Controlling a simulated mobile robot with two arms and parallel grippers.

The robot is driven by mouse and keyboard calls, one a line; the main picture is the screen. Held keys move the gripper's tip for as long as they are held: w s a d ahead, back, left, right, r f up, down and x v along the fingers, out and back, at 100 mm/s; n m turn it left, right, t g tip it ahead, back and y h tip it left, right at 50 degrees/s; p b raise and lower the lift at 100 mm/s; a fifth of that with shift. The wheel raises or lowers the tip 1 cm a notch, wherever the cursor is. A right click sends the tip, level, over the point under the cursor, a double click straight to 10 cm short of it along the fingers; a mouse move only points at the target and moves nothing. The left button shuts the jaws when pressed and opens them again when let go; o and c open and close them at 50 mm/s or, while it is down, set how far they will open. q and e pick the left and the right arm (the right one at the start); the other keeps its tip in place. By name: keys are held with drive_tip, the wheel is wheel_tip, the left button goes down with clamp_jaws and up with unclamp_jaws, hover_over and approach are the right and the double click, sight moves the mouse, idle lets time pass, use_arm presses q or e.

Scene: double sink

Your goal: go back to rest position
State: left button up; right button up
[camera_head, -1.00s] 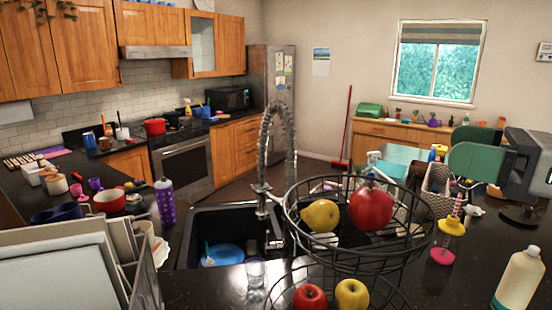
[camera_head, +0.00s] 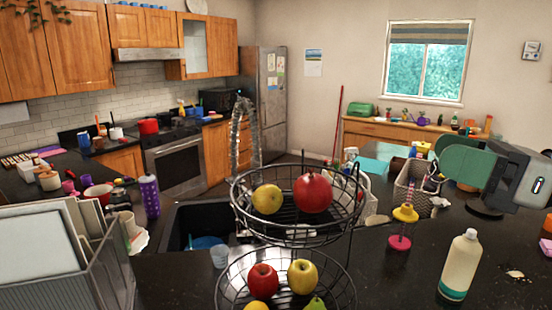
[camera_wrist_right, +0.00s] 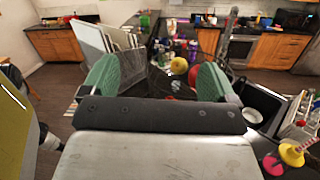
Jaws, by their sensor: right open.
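My right gripper (camera_head: 465,160) reaches in from the right edge of the head view, above the counter, with its green finger pads pointing left. In the right wrist view its two green fingers (camera_wrist_right: 158,80) stand wide apart with nothing held between them. The wire fruit basket (camera_head: 250,217) is beyond the fingers in that view, with a yellow fruit (camera_wrist_right: 179,64) showing between them. My left gripper is in neither view.
The two-tier basket holds a red fruit (camera_head: 313,192) and several others. A cream bottle (camera_head: 460,267) and a pink-and-yellow stacked piece (camera_head: 403,228) stand on the right counter. The sink (camera_head: 185,223) lies behind the basket. A grey rack (camera_head: 95,275) is at left.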

drive_tip(key=w+d+f+n+t+h, duration=0.15)
drive_tip(key=f+n+t+h, duration=0.25)
drive_tip(key=f+n+h, duration=0.9)
drive_tip(key=d+f+n+t+h, duration=0.3)
drive_tip(key=f+n+h, duration=0.4)
drive_tip(key=f+n, duration=1.15)
drive_tip(key=s+a+f+m+g+y, duration=0.25)
drive_tip(key=s+f+g, duration=0.45)
drive_tip(key=s+f, duration=0.35)
drive_tip(key=s+a+f+m+g+y, duration=0.15)
drive_tip(key=s+a+f+g, duration=0.35)
drive_tip(key=s+f, duration=0.5)
wheel_tip(320, 180, down, 30)
drive_tip(key=d+g+b, duration=0.1)
drive_tip(key=g+b, duration=0.1)
drive_tip(key=b, duration=0.4)
use_arm(q)
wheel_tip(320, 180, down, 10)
drive_tip(key=b, duration=0.4)
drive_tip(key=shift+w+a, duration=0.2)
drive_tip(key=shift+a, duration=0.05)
use_arm(e)
drive_tip(key=s+d+f+g+h, duration=0.1)
drive_tip(key=s+d+f, duration=0.2)
drive_tip(key=s+f, duration=1.3)
wheel_tip(320, 180, down, 5)
drive_tip(key=shift+s+r, duration=0.15)
drive_tip(key=shift+s, duration=0.25)
